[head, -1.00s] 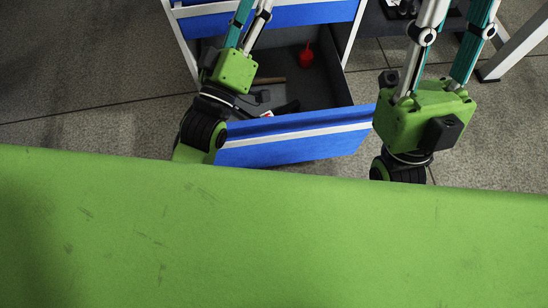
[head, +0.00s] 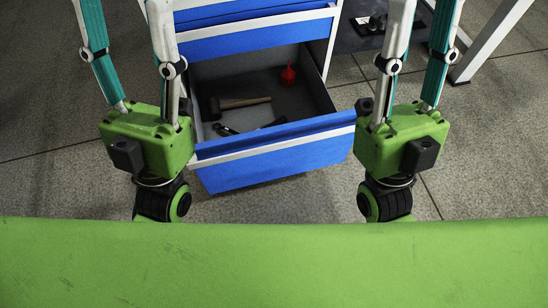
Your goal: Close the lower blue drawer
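The lower blue drawer (head: 275,165) is pulled out from its cabinet, its front facing me. Its grey inside shows. My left gripper's green base (head: 148,140) is at the left of the drawer front, and my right gripper's green base (head: 402,142) is at its right end. Both grippers overlap or border the drawer in the picture; contact cannot be judged. Their teal and white finger links run up out of the top of the frame, so the fingertips are hidden. Nothing is seen held.
The drawer holds a wooden-handled hammer (head: 240,102), a red object (head: 288,74) and dark tools (head: 225,130). Another blue drawer (head: 260,37) above looks shut. A pale table leg (head: 490,42) stands at the upper right. Speckled floor (head: 480,150) is clear at the right.

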